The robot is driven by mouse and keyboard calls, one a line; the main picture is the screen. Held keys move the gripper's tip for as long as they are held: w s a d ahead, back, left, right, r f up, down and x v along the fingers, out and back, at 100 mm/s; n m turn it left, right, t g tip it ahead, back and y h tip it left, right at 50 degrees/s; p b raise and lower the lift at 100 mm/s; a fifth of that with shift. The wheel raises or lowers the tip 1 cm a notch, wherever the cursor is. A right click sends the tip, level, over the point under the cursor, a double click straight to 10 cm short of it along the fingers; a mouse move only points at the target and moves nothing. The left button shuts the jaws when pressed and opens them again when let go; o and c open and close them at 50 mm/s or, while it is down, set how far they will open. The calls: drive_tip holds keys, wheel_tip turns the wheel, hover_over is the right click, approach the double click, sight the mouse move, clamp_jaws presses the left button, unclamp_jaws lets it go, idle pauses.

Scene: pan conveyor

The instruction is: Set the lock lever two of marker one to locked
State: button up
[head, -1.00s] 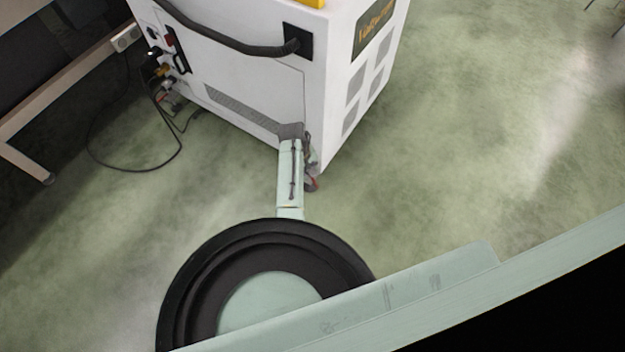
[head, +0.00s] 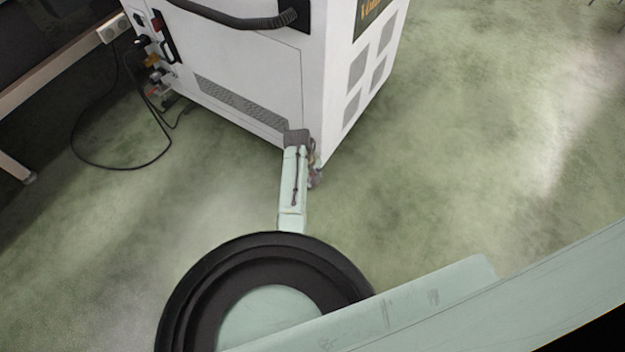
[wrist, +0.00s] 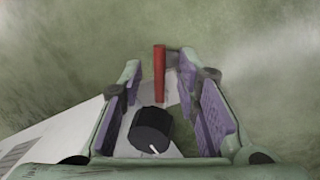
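My gripper (wrist: 160,68) is open in the wrist view, with purple pads on both fingers. A red bar, which looks like the lever (wrist: 160,75), stands upright between the fingertips, with a gap to each pad. Below it, between the fingers, is a black round knob (wrist: 150,125) with a white line. I cannot tell whether either pad touches anything. In the head view my arm reaches the lower front corner of a white machine (head: 255,75); the gripper is mostly hidden there. No marker or lock label is readable.
The green floor (head: 480,150) to the right is clear.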

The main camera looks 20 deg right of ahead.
drive_tip(key=shift+c, duration=0.5)
clamp_jaws()
idle(0.5)
